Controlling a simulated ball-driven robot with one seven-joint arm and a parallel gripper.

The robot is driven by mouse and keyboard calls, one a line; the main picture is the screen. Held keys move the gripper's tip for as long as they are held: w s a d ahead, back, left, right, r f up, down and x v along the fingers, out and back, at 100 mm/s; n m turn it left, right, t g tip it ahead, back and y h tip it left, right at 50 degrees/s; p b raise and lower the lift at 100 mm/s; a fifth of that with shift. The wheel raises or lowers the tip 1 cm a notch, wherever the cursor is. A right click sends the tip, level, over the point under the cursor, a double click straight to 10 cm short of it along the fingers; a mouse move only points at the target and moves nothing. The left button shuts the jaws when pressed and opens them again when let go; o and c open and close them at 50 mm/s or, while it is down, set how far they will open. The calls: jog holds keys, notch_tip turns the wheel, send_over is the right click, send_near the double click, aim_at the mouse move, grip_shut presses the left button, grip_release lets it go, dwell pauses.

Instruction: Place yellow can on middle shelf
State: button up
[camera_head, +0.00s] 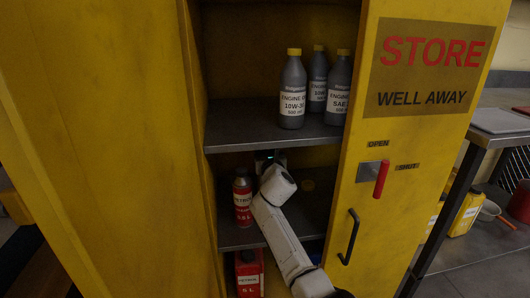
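The yellow cabinet stands open, and my white arm reaches into its middle bay, above the middle shelf (240,237). My gripper (268,158) is at the back of this bay, just under the upper shelf. It is small and dark, so I cannot tell if its fingers are open or hold anything. A yellow can (465,214) with a pale label stands outside, under the bench at right.
Several grey engine oil bottles (292,90) stand on the upper shelf (245,137). A red container (248,274) is in the bottom bay. The cabinet door (398,150) with a red handle bounds the right side. A red pot (519,202) stands near the bench.

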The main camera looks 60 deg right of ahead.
jog(key=o, duration=0.3)
jog(key=shift+r, duration=0.1)
jog(key=shift+r, duration=0.15)
jog(key=p+v, duration=0.4)
jog(key=v, duration=0.8)
jog(key=shift+p, duration=0.4)
